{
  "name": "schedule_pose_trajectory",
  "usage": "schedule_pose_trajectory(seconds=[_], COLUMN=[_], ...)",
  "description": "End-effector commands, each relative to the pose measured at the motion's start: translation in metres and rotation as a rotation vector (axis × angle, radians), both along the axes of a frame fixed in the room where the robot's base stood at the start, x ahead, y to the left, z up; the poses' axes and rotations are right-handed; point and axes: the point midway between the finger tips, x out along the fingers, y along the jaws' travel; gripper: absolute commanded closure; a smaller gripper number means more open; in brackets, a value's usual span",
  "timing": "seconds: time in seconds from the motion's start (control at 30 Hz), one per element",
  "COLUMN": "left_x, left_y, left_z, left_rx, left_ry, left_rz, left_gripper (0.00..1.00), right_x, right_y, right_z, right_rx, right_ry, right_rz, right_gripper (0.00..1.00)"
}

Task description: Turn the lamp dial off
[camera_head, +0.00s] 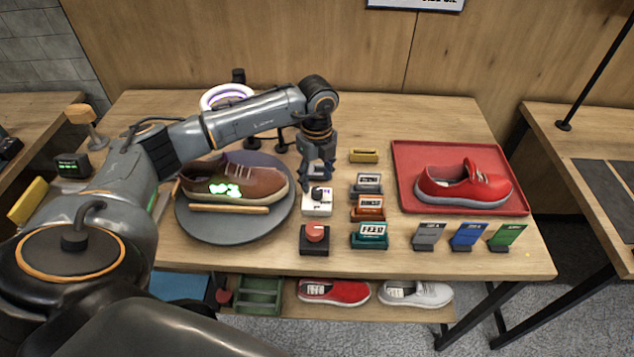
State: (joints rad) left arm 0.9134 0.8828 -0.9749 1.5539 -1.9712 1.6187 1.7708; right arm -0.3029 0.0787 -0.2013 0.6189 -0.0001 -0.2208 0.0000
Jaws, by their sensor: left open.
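A small white box with a dark knob on top, which looks like the lamp dial (316,208), stands on the wooden table right of the round grey turntable. My left gripper (319,184) is open and points down at the dial, its fingertips close around or just above the knob. I cannot tell whether they touch it. The fingers hide part of the knob and its markings. The ring lamp (227,93) stands at the back left, partly behind my left arm, and looks bright with a purple tint. My right gripper is not in view.
A brown shoe (255,184) with glowing green patches lies on the turntable (225,232). A red button box (314,240) stands in front of the dial. Small labelled blocks (367,208) stand to its right. A red tray (408,204) holds a red sneaker (455,190).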

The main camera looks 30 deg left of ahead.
Motion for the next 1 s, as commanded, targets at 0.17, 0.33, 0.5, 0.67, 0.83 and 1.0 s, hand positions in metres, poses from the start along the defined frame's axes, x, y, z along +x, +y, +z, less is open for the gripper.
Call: schedule_pose_trajectory(seconds=[0.17, 0.33, 0.5, 0.67, 0.83, 1.0], left_x=[-0.001, 0.0, 0.0, 0.0, 0.0, 0.0], left_y=[-0.001, 0.0, 0.0, -0.001, -0.001, -0.001], left_z=[-0.026, -0.037, -0.039, -0.039, -0.039, -0.039], left_rx=[-0.001, 0.0, 0.0, -0.001, -0.001, -0.001], left_ry=[0.003, 0.0, -0.001, -0.001, -0.001, -0.001], left_rz=[-0.001, -0.001, -0.002, -0.002, -0.002, -0.003], left_gripper=[0.48, 0.48, 0.48, 0.56, 0.9, 1.0], right_x=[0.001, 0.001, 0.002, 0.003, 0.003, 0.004], right_y=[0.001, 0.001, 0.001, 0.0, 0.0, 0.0], right_z=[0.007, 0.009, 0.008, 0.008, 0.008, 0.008], right_rx=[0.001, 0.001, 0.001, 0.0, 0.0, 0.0], right_ry=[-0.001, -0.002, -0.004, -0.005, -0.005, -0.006], right_rz=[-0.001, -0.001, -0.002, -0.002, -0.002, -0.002], right_gripper=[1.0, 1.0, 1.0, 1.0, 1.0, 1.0])
